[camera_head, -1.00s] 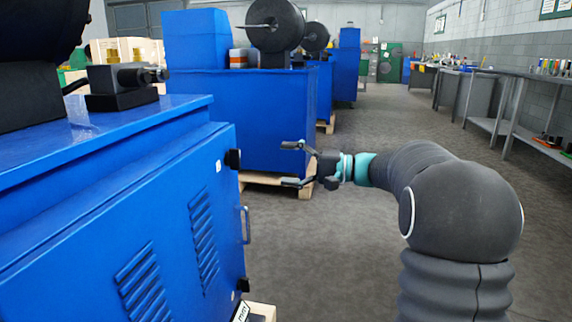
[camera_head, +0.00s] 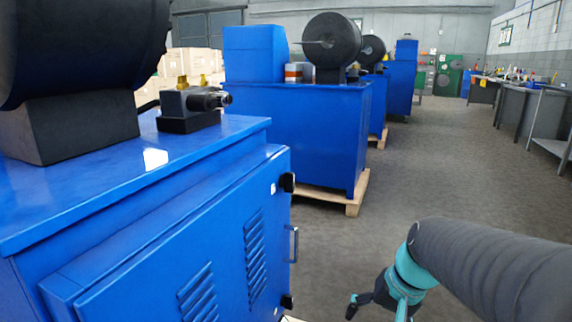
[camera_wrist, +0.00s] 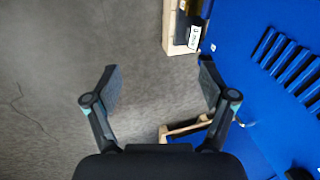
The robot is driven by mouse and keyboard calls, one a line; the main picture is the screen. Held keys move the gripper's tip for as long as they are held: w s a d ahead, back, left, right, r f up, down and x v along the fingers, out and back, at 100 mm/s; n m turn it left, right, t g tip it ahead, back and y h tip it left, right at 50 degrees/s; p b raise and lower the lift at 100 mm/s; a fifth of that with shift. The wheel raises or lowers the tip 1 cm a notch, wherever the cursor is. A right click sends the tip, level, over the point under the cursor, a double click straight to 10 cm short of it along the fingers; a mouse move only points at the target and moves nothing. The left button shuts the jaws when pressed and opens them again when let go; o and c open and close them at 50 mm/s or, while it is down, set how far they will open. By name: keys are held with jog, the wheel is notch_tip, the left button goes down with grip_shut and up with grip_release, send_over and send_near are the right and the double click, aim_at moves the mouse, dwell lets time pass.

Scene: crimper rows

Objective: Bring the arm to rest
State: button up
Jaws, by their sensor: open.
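My gripper (camera_head: 378,308) hangs low over the floor at the bottom of the head view, to the right of the nearest blue cabinet (camera_head: 150,225). In the wrist view my gripper (camera_wrist: 160,85) has its two fingers spread wide with nothing between them but grey floor (camera_wrist: 150,40). My arm reaches in from the right edge of the head view. The fingertips are partly cut off there. The right finger shows in front of the cabinet's blue side in the wrist view, and I cannot tell how close it is.
More blue machines (camera_head: 300,130) stand on wooden pallets (camera_head: 344,200) in a row behind. The near cabinet has a handle (camera_head: 294,243) sticking out. Grey workbenches (camera_head: 525,110) line the right wall. The aisle floor (camera_head: 430,170) between is clear.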

jog(key=s+r+n+t+h+p, duration=0.2)
jog(key=s+r+p, duration=0.3)
jog(key=s+r, duration=0.5)
jog(key=shift+s+a+n+t+h+p, duration=0.35)
jog(key=shift+s+a+n+t, duration=0.2)
jog(key=shift+n, duration=0.35)
jog(key=shift+d, duration=0.1)
